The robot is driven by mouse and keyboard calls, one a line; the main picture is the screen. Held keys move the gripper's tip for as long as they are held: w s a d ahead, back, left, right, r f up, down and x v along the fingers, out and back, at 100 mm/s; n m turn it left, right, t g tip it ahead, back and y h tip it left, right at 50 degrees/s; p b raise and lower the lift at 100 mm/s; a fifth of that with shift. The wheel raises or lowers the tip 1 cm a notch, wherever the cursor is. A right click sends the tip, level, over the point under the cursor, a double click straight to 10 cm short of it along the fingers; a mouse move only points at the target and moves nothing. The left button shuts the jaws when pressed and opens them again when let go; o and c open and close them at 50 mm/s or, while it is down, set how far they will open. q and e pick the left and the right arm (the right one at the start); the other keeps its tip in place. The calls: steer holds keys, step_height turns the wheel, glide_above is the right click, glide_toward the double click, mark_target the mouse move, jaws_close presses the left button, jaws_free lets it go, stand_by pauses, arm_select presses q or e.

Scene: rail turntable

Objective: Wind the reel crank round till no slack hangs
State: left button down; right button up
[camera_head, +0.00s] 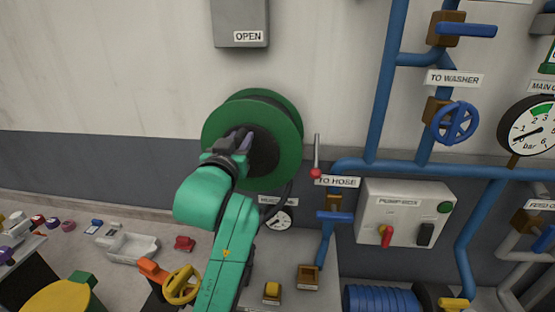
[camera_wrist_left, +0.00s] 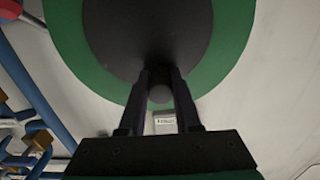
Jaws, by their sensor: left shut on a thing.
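The reel (camera_head: 288,122) is a green disc with a dark hub on the wall, left of centre in the head view. Its green flange (camera_wrist_left: 235,45) and black hub face fill the top of the left wrist view. My left gripper (camera_head: 238,143) is at the reel's front. Its two fingers are closed around a small dark grey round knob (camera_wrist_left: 160,94), which looks like the crank's handle. The rest of the crank is hidden. A dark hose (camera_head: 286,200) hangs from the reel's lower right in a curve; its lower part is partly hidden behind my arm.
A thin lever with a red ball (camera_head: 316,172) stands just right of the reel. Below left are a grey tray (camera_head: 132,247) and a yellow handwheel (camera_head: 181,285). The wall left of the reel is clear.

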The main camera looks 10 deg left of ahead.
arm_select(q)
steer(key=shift+a, duration=0.35)
steer(key=shift+a+f, duration=0.2)
steer(key=shift+a, duration=0.2)
steer(key=shift+a, duration=0.1)
steer(key=shift+a+f, duration=0.4)
steer(key=shift+a, duration=0.15)
